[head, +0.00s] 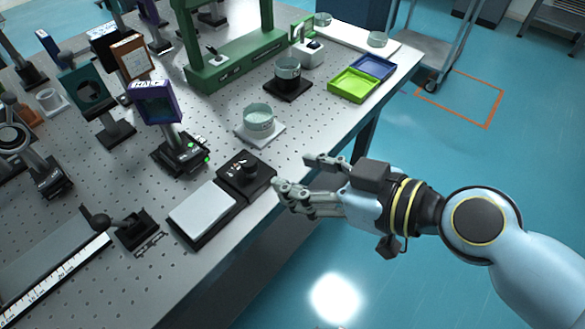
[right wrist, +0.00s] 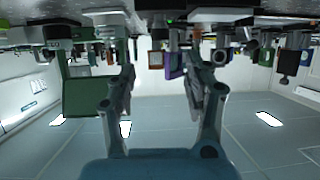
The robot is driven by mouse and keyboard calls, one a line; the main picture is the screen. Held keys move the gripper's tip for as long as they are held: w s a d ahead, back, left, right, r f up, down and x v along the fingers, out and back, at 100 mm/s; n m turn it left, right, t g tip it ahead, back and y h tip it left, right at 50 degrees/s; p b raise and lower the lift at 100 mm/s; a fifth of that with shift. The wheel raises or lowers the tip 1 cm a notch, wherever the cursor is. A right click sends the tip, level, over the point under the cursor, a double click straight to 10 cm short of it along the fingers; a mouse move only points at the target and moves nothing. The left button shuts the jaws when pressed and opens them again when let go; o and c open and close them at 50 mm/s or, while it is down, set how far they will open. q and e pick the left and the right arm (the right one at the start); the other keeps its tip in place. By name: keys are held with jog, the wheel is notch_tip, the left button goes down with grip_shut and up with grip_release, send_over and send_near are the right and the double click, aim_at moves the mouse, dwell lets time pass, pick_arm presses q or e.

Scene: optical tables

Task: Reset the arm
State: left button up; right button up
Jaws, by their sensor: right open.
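My right gripper (head: 292,178) is open and empty in the head view, beside the near edge of the optical table (head: 225,265). My right arm (head: 480,220) reaches in from the right side over the floor. In the right wrist view, the two fingers of my right gripper (right wrist: 158,90) stand apart with nothing between them, and the picture looks upside down. My left gripper is not in view.
A glass dish (head: 258,120), a green tray (head: 353,86) and a blue tray (head: 373,67) stand farther back. Floor right of the table is open; a cart (head: 440,45) stands beyond.

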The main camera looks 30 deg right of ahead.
dwell(0.4)
jog(key=s+d+f+m+g+h+b, duration=0.1)
jog(key=s+d+f+g+b, duration=0.1)
jog(key=f, duration=0.8)
jog(key=s+d+f+m+g+h+b, duration=0.1)
jog(key=s+d+f, duration=0.15)
jog(key=f, duration=0.65)
jog(key=s+d+f+m+g+h+b, duration=0.1)
jog(key=s+f+g+b, duration=0.15)
jog(key=f, duration=0.75)
jog(key=s+d+f+g+h+b, duration=0.1)
jog(key=s+d+f+g+b, duration=0.1)
jog(key=s+f, duration=0.9)
jog(key=s+d+f+m+g+h+b, duration=0.1)
jog(key=s+d+f+g, duration=0.3)
jog(key=s+f, duration=0.7)
jog(key=d+h+b, duration=0.1)
jog(key=d, duration=0.1)
jog(key=shift+d, duration=0.35)
